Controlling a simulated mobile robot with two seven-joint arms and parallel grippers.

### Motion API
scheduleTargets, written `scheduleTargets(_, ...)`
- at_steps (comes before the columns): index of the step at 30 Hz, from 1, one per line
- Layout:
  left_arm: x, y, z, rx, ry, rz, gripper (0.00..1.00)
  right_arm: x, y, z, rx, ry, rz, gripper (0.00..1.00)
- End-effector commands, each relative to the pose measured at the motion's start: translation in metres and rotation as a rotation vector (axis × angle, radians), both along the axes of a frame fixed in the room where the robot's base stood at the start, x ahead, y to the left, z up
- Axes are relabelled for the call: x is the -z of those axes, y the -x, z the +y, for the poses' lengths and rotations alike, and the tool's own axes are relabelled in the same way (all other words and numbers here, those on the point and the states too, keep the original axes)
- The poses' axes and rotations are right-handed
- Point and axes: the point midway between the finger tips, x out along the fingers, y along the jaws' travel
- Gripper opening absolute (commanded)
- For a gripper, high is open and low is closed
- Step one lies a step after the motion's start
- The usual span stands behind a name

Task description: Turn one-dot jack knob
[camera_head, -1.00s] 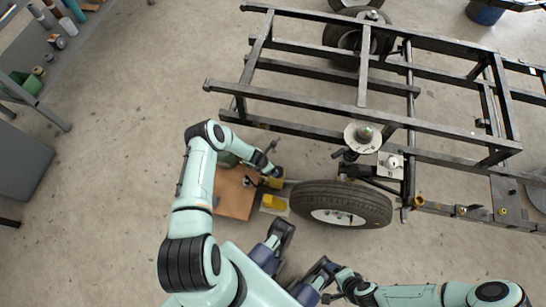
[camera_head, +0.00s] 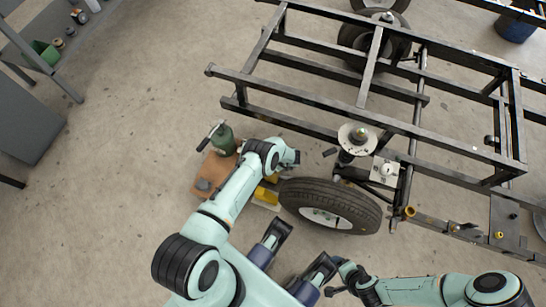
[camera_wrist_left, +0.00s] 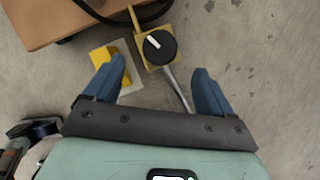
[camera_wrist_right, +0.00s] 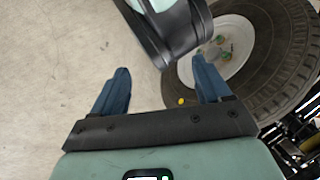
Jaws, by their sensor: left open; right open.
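A black round knob (camera_wrist_left: 159,46) with a white pointer mark sits on top of a small yellow box in the left wrist view. I cannot make out any dot on it. A metal rod runs from the box towards the lower right. My left gripper (camera_wrist_left: 159,66) is open above the knob, with one finger on each side and apart from it. In the head view my left arm covers the knob. My right gripper (camera_wrist_right: 160,66) is open and empty over bare floor beside the wheel.
A yellow block (camera_wrist_left: 108,65) on a pale plate lies left of the knob box. A brown board (camera_wrist_left: 55,20) with a green cylinder (camera_head: 223,138) is beyond. A tyre (camera_head: 330,205) and the steel frame (camera_head: 310,100) stand to the right.

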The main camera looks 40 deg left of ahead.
Motion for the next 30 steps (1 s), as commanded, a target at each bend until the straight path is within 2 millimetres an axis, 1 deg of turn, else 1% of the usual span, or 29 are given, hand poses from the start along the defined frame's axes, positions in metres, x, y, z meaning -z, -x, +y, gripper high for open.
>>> scheduleTargets(1,0.017,0.0,0.005,-0.002,0.0,0.001,0.84,0.012,-0.009,-0.005,0.01,0.012,-0.021,0.77)
scheduleTargets(6,0.047,-0.003,0.017,0.0,0.0,0.002,0.84,0.032,-0.039,-0.02,0.042,0.05,-0.099,0.77)
scheduleTargets(10,0.07,-0.005,0.027,0.001,0.0,0.001,0.84,0.049,-0.056,-0.031,0.063,0.077,-0.141,0.77)
scheduleTargets(11,0.071,-0.005,0.027,0.001,0.0,0.002,0.84,0.051,-0.053,-0.032,0.064,0.078,-0.131,0.77)
scheduleTargets(13,0.076,-0.006,0.03,0.001,0.001,0.001,0.84,0.059,-0.039,-0.032,0.061,0.073,-0.088,0.77)
scheduleTargets(18,0.084,-0.006,0.034,0.002,0.001,0.001,0.84,0.07,-0.025,-0.034,0.062,0.072,-0.039,0.77)
scheduleTargets(22,0.086,-0.007,0.035,0.002,0.001,0.0,0.84,0.073,-0.02,-0.034,0.062,0.07,-0.024,0.77)
scheduleTargets(29,0.086,-0.007,0.035,0.003,0.001,0.0,0.84,0.073,-0.019,-0.035,0.062,0.07,-0.021,0.77)
scheduleTargets(30,0.086,-0.007,0.035,0.003,0.001,0.0,0.81,0.073,-0.019,-0.035,0.062,0.07,-0.021,0.77)
